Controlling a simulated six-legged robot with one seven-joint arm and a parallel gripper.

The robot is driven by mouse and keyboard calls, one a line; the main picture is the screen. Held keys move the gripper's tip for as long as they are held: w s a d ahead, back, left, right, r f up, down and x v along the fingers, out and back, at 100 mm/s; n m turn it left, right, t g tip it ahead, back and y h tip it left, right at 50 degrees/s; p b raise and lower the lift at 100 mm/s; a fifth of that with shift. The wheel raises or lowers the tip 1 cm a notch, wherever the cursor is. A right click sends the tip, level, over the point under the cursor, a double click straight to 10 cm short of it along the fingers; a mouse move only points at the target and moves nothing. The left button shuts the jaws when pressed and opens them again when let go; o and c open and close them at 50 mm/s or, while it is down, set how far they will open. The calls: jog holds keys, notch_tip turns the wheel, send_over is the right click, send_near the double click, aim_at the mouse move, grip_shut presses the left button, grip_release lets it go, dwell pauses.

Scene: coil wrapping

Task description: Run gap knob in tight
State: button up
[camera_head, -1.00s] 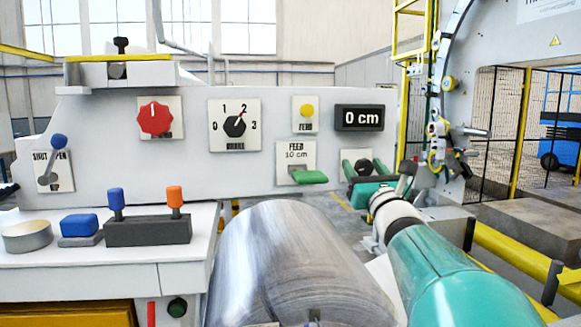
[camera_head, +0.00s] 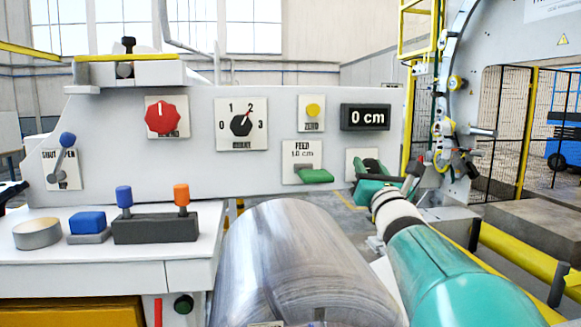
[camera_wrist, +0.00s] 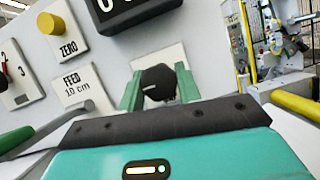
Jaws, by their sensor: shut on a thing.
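A black knob (camera_wrist: 158,81) stands out from a white plate (camera_wrist: 150,54) on the grey panel. In the wrist view, the two green fingers of my gripper (camera_wrist: 157,86) lie on either side of this knob and are shut on it. Any label on the plate is hidden or unreadable, so I cannot read the knob's name. In the head view, my gripper (camera_head: 372,170) is at the panel's right end, hiding the knob; only part of the white plate (camera_head: 353,160) shows.
The panel carries a "0 cm" display (camera_head: 368,117), a yellow zero button (camera_head: 312,111), a green feed lever (camera_head: 315,175), a selector dial (camera_head: 241,125) and a red knob (camera_head: 163,117). A large metal coil (camera_head: 290,260) lies in front, left of my arm.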

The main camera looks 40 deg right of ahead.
jog(key=m+g+h, duration=0.1)
jog(key=m, duration=0.1)
jog(key=m+g, duration=0.1)
jog(key=m, duration=0.2)
jog(key=m+g+h, duration=0.1)
jog(key=m, duration=0.1)
jog(key=shift+r+m+h, duration=0.1)
jog(key=shift+m+h, duration=0.2)
jog(key=m+g, duration=0.2)
jog(key=m, duration=0.3)
jog(key=shift+m, duration=0.3)
jog(key=m+g, duration=0.2)
jog(key=m, duration=0.2)
jog(key=shift+s, duration=0.1)
jog(key=m+g+y, duration=0.1)
jog(key=m, duration=0.3)
jog(key=shift+m, duration=0.3)
jog(key=o, duration=1)
jog(key=shift+a, duration=0.1)
